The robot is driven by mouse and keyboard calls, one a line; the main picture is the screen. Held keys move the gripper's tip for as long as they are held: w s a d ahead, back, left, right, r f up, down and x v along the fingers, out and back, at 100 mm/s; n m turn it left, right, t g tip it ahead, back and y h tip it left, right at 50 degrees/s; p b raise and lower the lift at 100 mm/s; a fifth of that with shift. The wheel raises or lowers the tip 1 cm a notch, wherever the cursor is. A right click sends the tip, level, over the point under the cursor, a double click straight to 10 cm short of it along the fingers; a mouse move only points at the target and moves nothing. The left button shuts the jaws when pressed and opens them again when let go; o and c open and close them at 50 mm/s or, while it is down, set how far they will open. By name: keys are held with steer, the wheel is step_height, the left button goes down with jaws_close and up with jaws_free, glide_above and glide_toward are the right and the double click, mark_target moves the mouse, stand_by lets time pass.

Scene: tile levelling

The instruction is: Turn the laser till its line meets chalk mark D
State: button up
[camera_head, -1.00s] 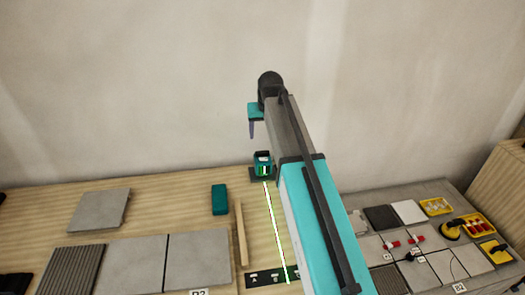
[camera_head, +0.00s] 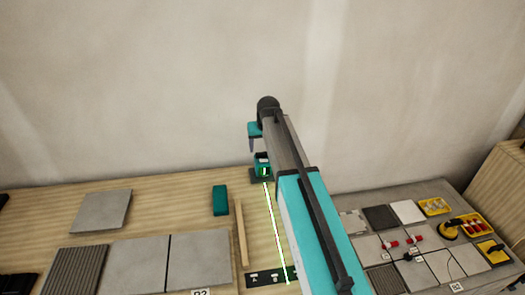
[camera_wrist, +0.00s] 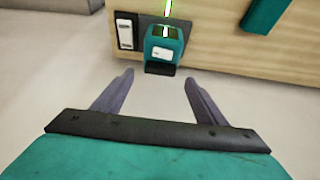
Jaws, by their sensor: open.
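The laser (camera_head: 263,170) is a small teal box on a dark base at the back edge of the wooden bench. It also shows in the wrist view (camera_wrist: 164,45), ahead of my open jaws. Its green line (camera_head: 275,230) runs forward over the bench to a dark marked strip (camera_head: 262,277), where letters look like A and B. The strip's right part is hidden behind my arm, and I cannot make out mark D. My gripper (camera_wrist: 157,78) is open and empty, apart from the laser. In the head view, one finger shows just above and left of the laser.
A teal block (camera_head: 220,200) and a wooden strip (camera_head: 241,232) lie left of the line. Grey tiles (camera_head: 139,263) cover the bench's left part. A second table (camera_head: 455,192) at the right holds tiles, yellow trays and tools. The wall is close behind.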

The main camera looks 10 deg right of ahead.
mark_target(262, 153)
steer(key=shift+p+x, duration=0.55)
steer(key=shift+x, duration=1.8)
steer(key=shift+r, duration=0.1)
steer(key=c, duration=1.1)
steer(key=shift+o, duration=0.2)
steer(key=shift+n+y+b, duration=0.5)
steer(key=shift+n+b, duration=0.3)
steer(key=shift+n, duration=0.5)
steer(key=o, duration=1.1)
steer(key=shift+c, duration=0.2)
